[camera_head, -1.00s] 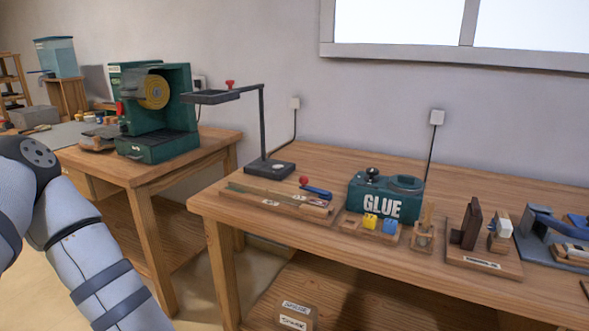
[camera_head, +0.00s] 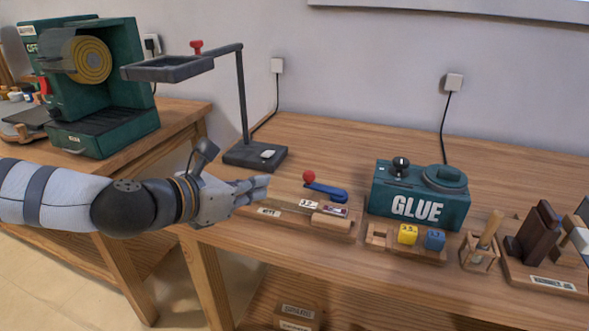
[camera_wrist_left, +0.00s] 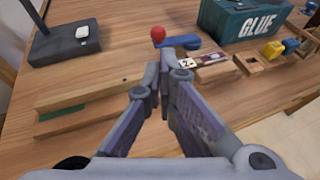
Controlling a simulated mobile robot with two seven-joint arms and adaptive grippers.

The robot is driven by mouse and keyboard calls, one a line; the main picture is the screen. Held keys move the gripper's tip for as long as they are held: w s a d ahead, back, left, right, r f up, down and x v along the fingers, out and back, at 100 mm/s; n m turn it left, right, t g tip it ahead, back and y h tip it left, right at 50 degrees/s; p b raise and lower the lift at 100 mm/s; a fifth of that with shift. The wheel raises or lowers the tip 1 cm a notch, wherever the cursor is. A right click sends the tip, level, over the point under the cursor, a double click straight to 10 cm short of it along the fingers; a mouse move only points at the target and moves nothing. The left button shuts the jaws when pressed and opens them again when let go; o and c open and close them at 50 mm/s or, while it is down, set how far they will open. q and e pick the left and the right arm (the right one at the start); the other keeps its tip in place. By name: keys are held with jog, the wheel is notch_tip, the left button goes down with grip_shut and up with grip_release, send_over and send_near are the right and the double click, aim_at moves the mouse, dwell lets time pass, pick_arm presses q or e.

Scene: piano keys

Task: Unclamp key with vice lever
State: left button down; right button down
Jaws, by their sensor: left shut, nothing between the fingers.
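The vice lever is a blue bar (camera_head: 328,190) with a red ball knob (camera_head: 309,176) at its left end. It lies on a wooden board (camera_head: 272,212) on the bench. The lever (camera_wrist_left: 184,42) and red knob (camera_wrist_left: 158,34) also show in the left wrist view. A pale wooden piece with a number label (camera_head: 308,204), perhaps the key, lies in front of the lever; I cannot tell how it is clamped. My left gripper (camera_head: 266,186) is shut and empty, above the board's left part. Its tips (camera_wrist_left: 162,76) point toward the knob, apart from it. My right gripper is out of view.
A green GLUE box (camera_head: 417,207) stands right of the board, with yellow (camera_head: 407,234) and blue (camera_head: 434,240) blocks in front. A dark lamp-like stand (camera_head: 241,105) rises behind my left gripper. A green machine (camera_head: 95,90) is on the left table.

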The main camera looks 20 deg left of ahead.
aim_at(309, 177)
pick_arm(q)
jog(key=shift+s+d+r, duration=0.1)
jog(key=shift+s+d, duration=0.05)
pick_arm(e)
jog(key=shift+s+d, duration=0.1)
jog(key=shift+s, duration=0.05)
